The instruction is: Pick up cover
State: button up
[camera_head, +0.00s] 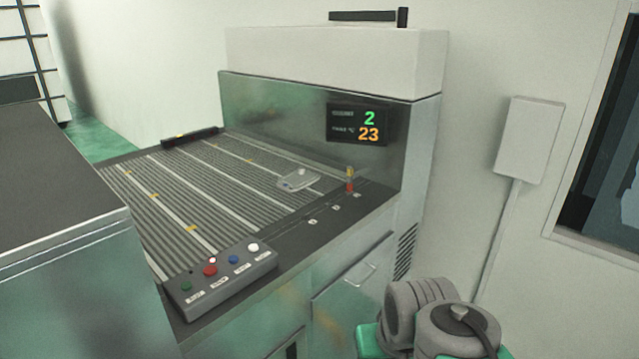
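A small light-grey metal cover (298,180) lies flat on the slatted grey bed (190,180) of a machine, toward its right side near the back panel. It has a small raised knob or boss on top. Nothing touches it from above. Part of my own arm shows at the bottom right, well apart from the cover. My gripper is not in view.
A control box (220,279) with coloured buttons sits at the bed's front corner. A display panel (357,124) is behind. A dark-topped cabinet (60,190) stands at left.

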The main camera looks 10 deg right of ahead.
aim_at(294, 182)
jog(key=z, duration=0.9)
jog(key=k, duration=1.2)
jog(key=z, duration=0.75)
jog(key=i, duration=0.9)
jog(key=u, duration=0.9)
jog(key=i, duration=0.95)
jog(key=u, duration=1.75)
jog(key=i, duration=0.85)
jog(key=u, duration=0.1)
